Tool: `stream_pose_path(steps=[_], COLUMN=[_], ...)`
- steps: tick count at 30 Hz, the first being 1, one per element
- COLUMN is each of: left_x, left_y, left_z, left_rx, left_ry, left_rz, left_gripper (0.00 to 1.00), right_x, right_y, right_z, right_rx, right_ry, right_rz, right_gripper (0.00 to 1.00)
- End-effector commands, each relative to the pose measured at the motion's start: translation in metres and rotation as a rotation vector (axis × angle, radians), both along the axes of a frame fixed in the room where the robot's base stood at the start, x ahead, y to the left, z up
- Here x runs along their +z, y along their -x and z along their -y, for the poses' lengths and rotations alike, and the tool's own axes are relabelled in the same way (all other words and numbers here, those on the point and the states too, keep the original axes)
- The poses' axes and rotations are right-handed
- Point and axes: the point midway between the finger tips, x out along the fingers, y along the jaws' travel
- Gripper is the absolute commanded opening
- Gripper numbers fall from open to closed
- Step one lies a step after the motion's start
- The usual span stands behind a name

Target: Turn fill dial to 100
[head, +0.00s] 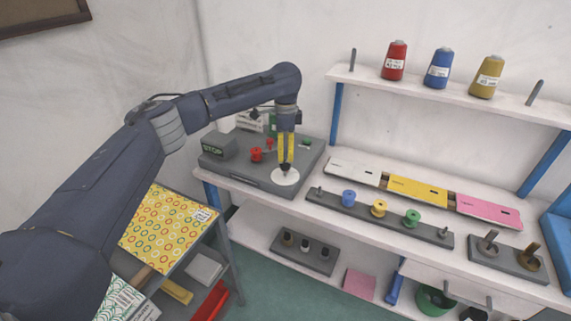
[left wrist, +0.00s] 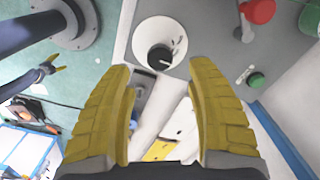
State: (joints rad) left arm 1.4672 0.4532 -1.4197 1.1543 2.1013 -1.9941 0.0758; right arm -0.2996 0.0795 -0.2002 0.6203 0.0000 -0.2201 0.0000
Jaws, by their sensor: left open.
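The dial is a black knob (head: 285,168) on a round white plate (head: 286,179), set in the top of a grey machine panel (head: 235,173). In the left wrist view the knob (left wrist: 160,56) and its white plate (left wrist: 150,30) sit ahead of the fingertips; its markings are too small to read. My left gripper (head: 286,160) points down just above the knob, its yellow fingers apart with nothing between them. In the left wrist view the open fingers (left wrist: 162,85) stand either side of the knob's line. A small dark, yellow-tipped shape at that view's left may be my right gripper (left wrist: 50,68).
A STOP block (head: 217,146), red knobs (head: 256,155) and a green button (head: 306,144) share the panel. To the right are white, yellow and pink plates (head: 418,190) and a spool rack (head: 379,216). Thread cones (head: 438,69) stand on the upper shelf.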

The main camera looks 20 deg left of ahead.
Motion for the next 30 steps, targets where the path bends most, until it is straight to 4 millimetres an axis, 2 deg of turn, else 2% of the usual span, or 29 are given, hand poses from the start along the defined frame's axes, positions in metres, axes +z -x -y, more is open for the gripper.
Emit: stream_pose_path(steps=[4, 12, 27, 30], left_x=[-0.024, -0.049, -0.057, -0.056], left_y=[0.001, 0.000, 0.000, 0.000], left_z=[0.000, 0.000, 0.000, 0.000], left_rx=[0.000, -0.001, -0.001, -0.001], left_ry=[0.001, -0.001, 0.000, 0.000], left_rz=[-0.003, -0.001, 0.000, 0.000], left_gripper=[0.56, 0.56, 0.58, 0.46], right_x=[0.000, 0.000, 0.000, 0.000], right_y=[0.000, 0.001, 0.001, 0.001], right_z=[-0.002, -0.002, 0.000, 0.001], right_rx=[-0.001, -0.001, 0.000, 0.000], right_ry=[-0.002, -0.002, 0.000, 0.001], right_rz=[-0.001, -0.001, -0.001, -0.001], right_gripper=[0.73, 0.73, 0.73, 0.73])
